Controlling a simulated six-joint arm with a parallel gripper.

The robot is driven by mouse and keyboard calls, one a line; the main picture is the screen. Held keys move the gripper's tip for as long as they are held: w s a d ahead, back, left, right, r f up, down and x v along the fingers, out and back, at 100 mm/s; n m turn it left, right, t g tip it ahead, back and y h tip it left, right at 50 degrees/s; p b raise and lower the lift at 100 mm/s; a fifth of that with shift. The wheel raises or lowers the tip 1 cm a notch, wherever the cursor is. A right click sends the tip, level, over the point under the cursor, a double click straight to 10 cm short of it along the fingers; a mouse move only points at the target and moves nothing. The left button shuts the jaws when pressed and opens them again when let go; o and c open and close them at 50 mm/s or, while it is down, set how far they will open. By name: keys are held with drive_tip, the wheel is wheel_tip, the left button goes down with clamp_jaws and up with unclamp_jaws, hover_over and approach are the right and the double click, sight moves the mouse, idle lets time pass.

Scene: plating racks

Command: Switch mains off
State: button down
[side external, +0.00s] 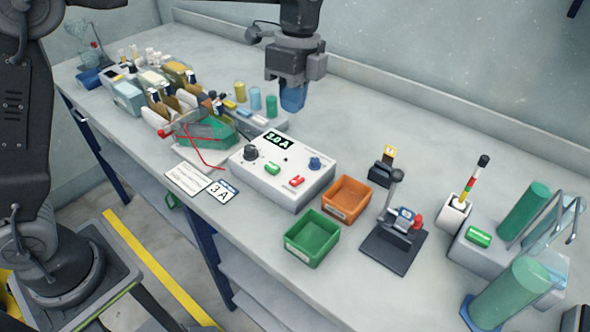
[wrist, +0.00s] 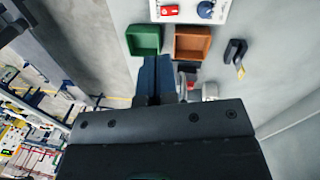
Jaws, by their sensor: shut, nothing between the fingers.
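A white power supply box (side external: 282,196) stands mid-bench with its display reading 3.0 A. Its sloped top carries a black knob (side external: 250,153), a green switch (side external: 272,168), a red switch (side external: 296,181) and a blue knob (side external: 315,163). I cannot read which switch is mains. The wrist view shows the red switch (wrist: 169,10) and blue knob (wrist: 206,9) at its top edge; the green switch is out of that view. My gripper (side external: 292,106) is shut and empty, raised above the bench behind the box. Its blue fingers (wrist: 156,66) point away from the wrist camera.
A green bin (side external: 311,238) and an orange bin (side external: 347,198) sit right of the box. A lever device (side external: 397,240) stands beyond them. A grey unit with a green button (side external: 479,236) and green cylinders is at right. Racks and a red cable (side external: 203,155) are left.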

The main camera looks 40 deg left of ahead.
drive_tip(key=w+d+f+m, duration=0.1)
drive_tip(key=f, duration=0.1)
approach(294, 181)
drive_tip(key=shift+m+g, duration=0.3)
drive_tip(key=f, duration=0.5)
drive_tip(key=s+f, duration=0.1)
drive_tip(key=f, duration=0.1)
drive_tip(key=shift+d+f, duration=0.1)
drive_tip(key=shift+f, duration=0.15)
